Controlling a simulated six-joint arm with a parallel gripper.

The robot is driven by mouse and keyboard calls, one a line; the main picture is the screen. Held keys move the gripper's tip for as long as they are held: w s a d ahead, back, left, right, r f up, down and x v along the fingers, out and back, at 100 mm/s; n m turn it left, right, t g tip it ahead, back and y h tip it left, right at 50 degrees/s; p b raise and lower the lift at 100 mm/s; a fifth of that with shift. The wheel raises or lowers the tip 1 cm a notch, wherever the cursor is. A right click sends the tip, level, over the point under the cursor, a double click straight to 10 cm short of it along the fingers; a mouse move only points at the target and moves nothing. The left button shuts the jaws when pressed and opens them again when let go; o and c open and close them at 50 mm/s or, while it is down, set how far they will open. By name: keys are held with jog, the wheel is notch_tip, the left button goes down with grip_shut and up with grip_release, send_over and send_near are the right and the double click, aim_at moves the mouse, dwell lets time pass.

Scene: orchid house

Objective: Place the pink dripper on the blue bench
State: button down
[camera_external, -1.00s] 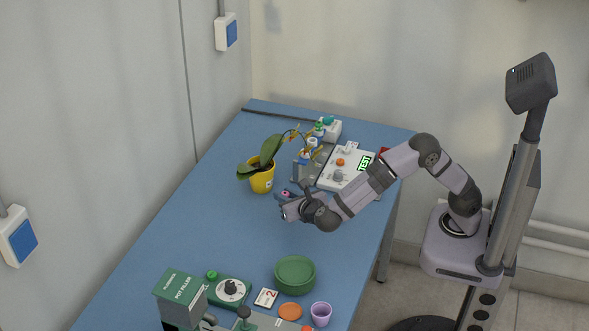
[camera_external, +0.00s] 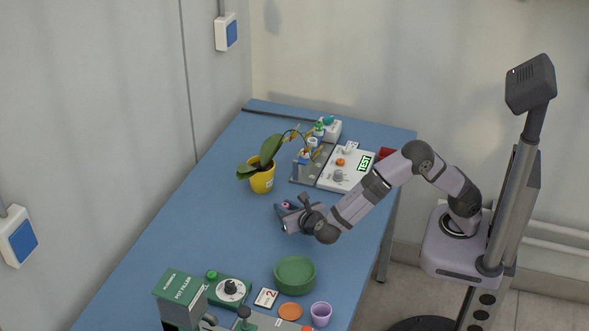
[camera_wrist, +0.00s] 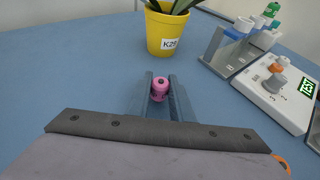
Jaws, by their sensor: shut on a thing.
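The pink dripper (camera_wrist: 160,88) is small and sits between the two fingers of my gripper (camera_wrist: 161,84) in the wrist view, which are shut on it. In the external view my gripper (camera_external: 281,207) is low over the middle of the blue bench (camera_external: 210,222), and the dripper (camera_external: 285,205) shows as a small pink spot at its tips. I cannot tell whether the dripper touches the bench top. The dripper's lower part is hidden by the fingers.
A grey rack (camera_external: 303,172) and a white test device (camera_external: 345,168) stand at the back right. A green bowl (camera_external: 295,273) and a green pot filler (camera_external: 181,296) are at the front. Bench room is clear left of the gripper.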

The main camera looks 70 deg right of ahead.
jog(key=shift+f, duration=0.2)
jog(key=c, duration=1.6)
grip_release()
jog(key=shift+r, duration=0.15)
jog(key=shift+r, duration=0.2)
jog(key=v, duration=1.2)
